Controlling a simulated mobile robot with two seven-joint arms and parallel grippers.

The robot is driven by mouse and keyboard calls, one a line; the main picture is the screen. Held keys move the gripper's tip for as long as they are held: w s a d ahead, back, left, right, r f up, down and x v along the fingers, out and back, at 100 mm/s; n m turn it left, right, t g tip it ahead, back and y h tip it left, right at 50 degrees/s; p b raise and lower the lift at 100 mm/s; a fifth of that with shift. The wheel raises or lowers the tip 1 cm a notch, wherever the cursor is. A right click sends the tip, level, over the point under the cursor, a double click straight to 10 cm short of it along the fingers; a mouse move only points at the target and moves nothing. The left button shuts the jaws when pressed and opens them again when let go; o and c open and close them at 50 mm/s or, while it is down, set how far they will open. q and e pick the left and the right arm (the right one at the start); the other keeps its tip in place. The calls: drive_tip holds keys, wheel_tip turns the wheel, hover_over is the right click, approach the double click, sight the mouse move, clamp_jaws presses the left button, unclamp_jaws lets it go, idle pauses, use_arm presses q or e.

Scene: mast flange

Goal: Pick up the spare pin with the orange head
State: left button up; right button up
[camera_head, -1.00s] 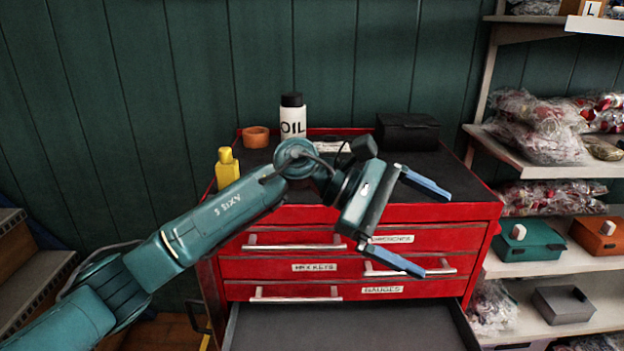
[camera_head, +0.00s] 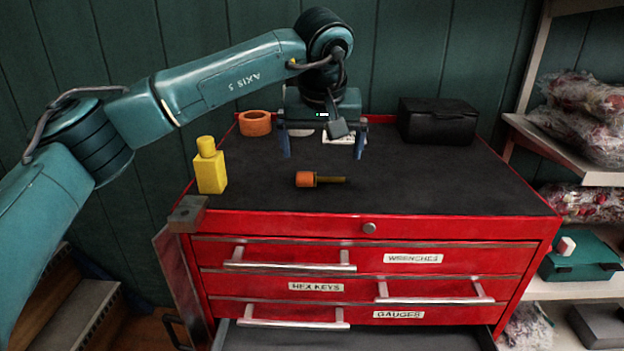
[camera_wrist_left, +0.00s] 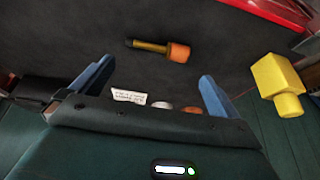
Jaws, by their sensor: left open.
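The spare pin with the orange head (camera_head: 306,179) lies on its side on the dark top of the red tool chest, its brassy shaft pointing right in the head view. It also shows in the left wrist view (camera_wrist_left: 178,52), beyond the fingertips and between their lines. My left gripper (camera_head: 322,156) points down over the chest top, behind and above the pin. Its two blue fingers are apart with nothing between them, and they also show in the left wrist view (camera_wrist_left: 155,82). My right gripper is in neither view.
A yellow bottle (camera_head: 211,172) stands left of the pin. An orange ring (camera_head: 255,123) and a black case (camera_head: 437,121) sit at the back. A grey block (camera_head: 187,214) is at the front left corner. The bottom drawer (camera_head: 350,338) is open. The right chest top is clear.

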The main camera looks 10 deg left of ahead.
sight(324, 180)
use_arm(q)
drive_tip(key=shift+x, duration=3.15)
drive_tip(key=shift+s+d, duration=0.1)
drive_tip(key=shift+d, duration=0.1)
drive_tip(key=shift+c, duration=0.2)
drive_tip(key=c, duration=0.6)
